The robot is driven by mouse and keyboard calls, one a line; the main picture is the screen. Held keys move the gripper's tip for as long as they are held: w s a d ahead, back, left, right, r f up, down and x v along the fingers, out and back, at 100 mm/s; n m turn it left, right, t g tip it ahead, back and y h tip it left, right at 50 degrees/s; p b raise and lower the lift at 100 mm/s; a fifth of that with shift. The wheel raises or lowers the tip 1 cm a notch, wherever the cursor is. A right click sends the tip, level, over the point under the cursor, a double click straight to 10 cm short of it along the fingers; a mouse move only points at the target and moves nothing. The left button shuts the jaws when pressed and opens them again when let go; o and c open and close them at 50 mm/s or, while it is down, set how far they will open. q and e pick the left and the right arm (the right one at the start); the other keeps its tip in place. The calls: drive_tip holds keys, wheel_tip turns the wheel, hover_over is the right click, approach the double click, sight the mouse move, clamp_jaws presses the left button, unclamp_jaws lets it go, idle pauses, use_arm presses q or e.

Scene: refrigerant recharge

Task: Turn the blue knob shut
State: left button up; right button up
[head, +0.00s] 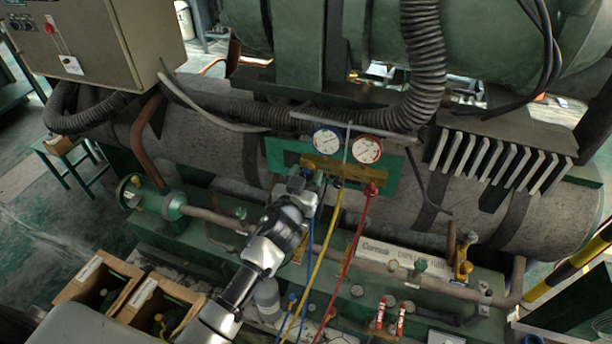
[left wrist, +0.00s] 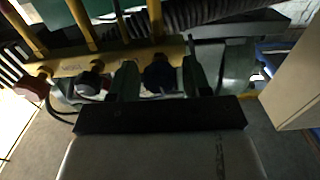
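The blue knob (left wrist: 159,76) sits on the yellow brass manifold (left wrist: 75,65) in the left wrist view. My left gripper (left wrist: 160,82) has one finger on each side of it, with a small gap showing, so it looks open around the knob. In the head view my left gripper (head: 303,184) reaches up to the left end of the manifold (head: 345,172) and mostly hides the blue knob. A dark knob (left wrist: 92,83) and a red knob (left wrist: 31,88) sit farther along the manifold. My right gripper is in neither view.
A blue-rimmed gauge (head: 327,139) and a red-rimmed gauge (head: 367,150) stand above the manifold. Blue, yellow (head: 327,240) and red (head: 356,235) hoses hang below it. A grey control box (head: 110,40) is at upper left. Wooden crates (head: 98,280) stand at lower left.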

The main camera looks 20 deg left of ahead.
use_arm(q)
drive_tip(key=c, duration=0.7)
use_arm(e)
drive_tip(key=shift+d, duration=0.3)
use_arm(q)
drive_tip(key=shift+o, duration=0.2)
drive_tip(key=shift+m, duration=0.3)
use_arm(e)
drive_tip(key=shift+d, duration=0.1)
use_arm(q)
drive_tip(key=m, duration=0.2)
drive_tip(key=shift+m, duration=0.4)
drive_tip(key=m, duration=0.4)
drive_tip(key=shift+m, duration=0.3)
drive_tip(key=m, duration=1.2)
drive_tip(key=shift+p, duration=0.3)
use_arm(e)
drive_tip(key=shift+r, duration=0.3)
use_arm(q)
drive_tip(key=shift+m, duration=0.3)
